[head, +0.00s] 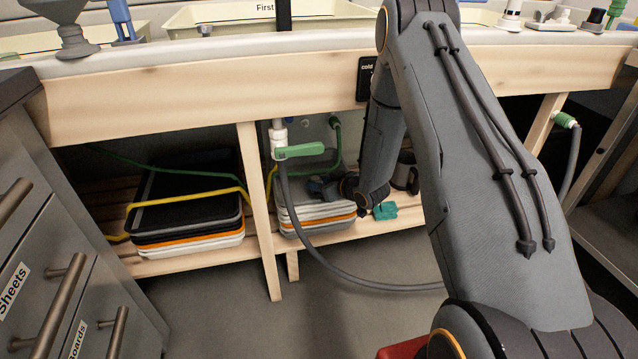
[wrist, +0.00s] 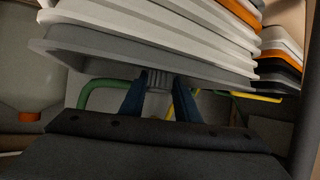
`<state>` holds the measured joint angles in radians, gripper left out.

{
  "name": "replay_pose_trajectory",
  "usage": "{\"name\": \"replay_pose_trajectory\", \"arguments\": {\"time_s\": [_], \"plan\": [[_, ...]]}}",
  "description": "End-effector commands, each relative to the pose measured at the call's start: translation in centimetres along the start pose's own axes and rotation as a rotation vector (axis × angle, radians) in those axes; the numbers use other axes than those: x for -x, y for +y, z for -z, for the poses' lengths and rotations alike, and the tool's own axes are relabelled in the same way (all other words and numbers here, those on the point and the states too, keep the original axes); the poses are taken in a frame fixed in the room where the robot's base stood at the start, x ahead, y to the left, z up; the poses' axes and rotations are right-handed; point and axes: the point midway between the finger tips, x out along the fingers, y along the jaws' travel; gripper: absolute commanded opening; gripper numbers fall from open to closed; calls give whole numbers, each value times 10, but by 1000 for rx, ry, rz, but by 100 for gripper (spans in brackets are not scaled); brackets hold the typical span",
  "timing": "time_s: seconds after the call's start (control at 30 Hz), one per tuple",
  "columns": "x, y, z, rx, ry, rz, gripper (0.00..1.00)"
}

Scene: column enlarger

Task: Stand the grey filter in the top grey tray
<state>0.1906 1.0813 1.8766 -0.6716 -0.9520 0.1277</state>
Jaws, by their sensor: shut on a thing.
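A stack of trays stands on the low shelf under the sink bench, with a grey tray (head: 322,197) on top of white and orange ones. My gripper (head: 325,187) is over the right part of this stack in the head view. In the wrist view, which looks upside down, the grey tray (wrist: 90,57) is the lowest of the stack. There my gripper's blue fingers (wrist: 158,90) are shut on a small ribbed grey piece, the grey filter (wrist: 157,79). It appears right by the tray's rim; I cannot tell whether it touches. The filter's far end is hidden.
A second stack with a black top tray (head: 187,205) stands left of the wooden leg (head: 260,205). A green-handled valve (head: 300,151) and grey hose hang before the grey-topped stack. A teal object (head: 385,211) lies to its right. The bench front (head: 200,75) overhangs the shelf.

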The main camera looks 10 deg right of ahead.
Motion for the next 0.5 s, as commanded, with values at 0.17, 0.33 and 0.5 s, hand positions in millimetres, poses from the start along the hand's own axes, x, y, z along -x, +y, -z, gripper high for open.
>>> {"name": "replay_pose_trajectory", "arguments": {"time_s": [0.17,0.33,0.5], "plan": [[-1,0,-2,0,0,0,2],[-2,0,-4,0,0,0,2],[-3,0,-5,0,0,0,2]]}}
